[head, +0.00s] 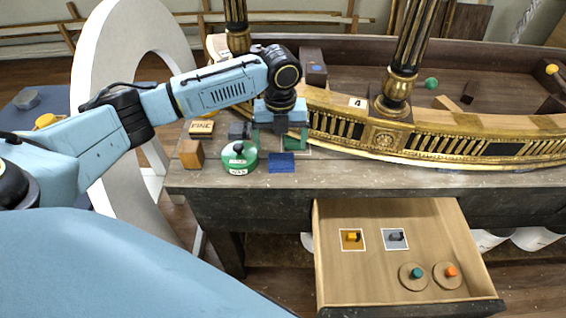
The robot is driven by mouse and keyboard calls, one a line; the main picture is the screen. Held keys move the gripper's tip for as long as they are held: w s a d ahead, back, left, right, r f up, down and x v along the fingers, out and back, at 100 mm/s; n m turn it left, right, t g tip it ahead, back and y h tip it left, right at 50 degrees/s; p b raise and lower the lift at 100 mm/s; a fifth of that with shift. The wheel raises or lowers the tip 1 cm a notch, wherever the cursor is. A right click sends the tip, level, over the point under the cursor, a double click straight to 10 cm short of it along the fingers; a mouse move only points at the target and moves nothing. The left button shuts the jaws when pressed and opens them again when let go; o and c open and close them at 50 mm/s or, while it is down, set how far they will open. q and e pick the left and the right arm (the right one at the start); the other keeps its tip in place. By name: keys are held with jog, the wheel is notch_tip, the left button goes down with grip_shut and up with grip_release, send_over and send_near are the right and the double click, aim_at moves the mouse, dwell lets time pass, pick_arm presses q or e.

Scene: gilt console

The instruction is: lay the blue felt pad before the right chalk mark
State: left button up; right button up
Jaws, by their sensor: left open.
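The blue felt pad (281,163) lies flat on the workbench near its front edge, just in front of my left gripper. My left gripper (281,128) points down over the bench in front of the gilt console and is open. It is above and behind the pad, apart from it. A green piece (297,138) shows partly behind and beside the gripper, with a pale outline near it on the bench. I cannot tell whether that outline is a chalk mark. No other chalk mark can be made out clearly on the bench. My right gripper is not in view.
A green round tin (240,157) with a dark knob stands left of the pad. A wooden block (191,154) and a labelled block (202,127) are farther left. An open drawer (440,215) below holds small coloured pieces. The bench front to the right is clear.

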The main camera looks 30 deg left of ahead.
aim_at(282, 160)
pick_arm(q)
notch_tip(282, 160, down, 7)
jog(key=shift+w+r, duration=0.1)
jog(key=shift+r, duration=0.1)
dwell(0.3)
jog(key=c, duration=1.1)
